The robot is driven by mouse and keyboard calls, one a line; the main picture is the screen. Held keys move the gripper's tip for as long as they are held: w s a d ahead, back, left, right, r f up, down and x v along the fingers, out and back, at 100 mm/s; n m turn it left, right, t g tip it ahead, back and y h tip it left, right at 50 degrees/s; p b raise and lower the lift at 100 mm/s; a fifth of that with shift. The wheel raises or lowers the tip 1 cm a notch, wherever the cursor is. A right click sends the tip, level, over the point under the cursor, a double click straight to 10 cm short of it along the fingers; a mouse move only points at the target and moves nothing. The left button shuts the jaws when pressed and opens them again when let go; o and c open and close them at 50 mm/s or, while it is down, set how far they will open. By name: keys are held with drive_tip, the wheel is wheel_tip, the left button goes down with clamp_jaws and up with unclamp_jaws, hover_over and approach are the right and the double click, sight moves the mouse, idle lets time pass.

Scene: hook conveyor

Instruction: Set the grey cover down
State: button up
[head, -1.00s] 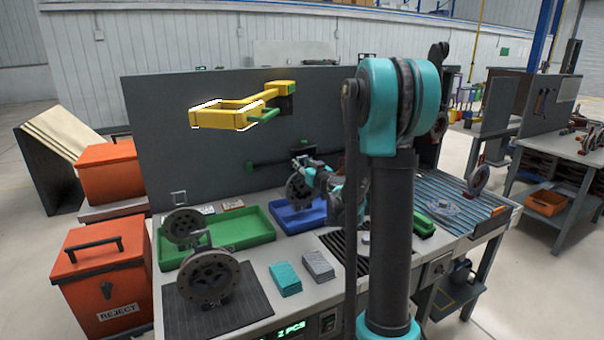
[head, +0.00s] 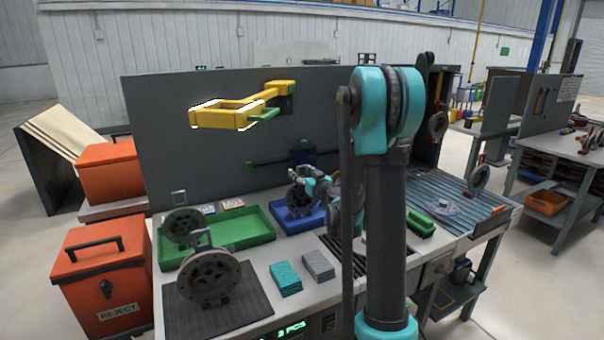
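A round, dark grey cover (head: 299,199) stands on edge at the blue tray (head: 284,217), right of the green tray. My gripper (head: 311,181) is at the upper right of this cover, very close to it. The fingers are small and overlap the cover in the view, so I cannot tell whether they touch it or are open or shut. Part of my wrist is hidden behind my arm. Similar grey discs stand in the green tray (head: 258,221) and on the black mat (head: 257,308).
Teal (head: 286,279) and grey (head: 318,265) blocks lie on the bench front. A yellow hook fixture (head: 225,115) juts from the grey panel (head: 165,140) above the trays. Orange reject bins (head: 100,275) stand at the left. A slatted surface (head: 450,195) lies at the right.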

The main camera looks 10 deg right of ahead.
drive_tip(key=shift+r, duration=0.1)
drive_tip(key=shift+s, duration=0.15)
drive_tip(key=v, duration=1.1)
drive_tip(key=shift+s, duration=0.35)
drive_tip(key=shift+d+r, duration=0.1)
drive_tip(key=shift+d, duration=0.05)
drive_tip(key=shift+c, duration=0.6)
idle(0.6)
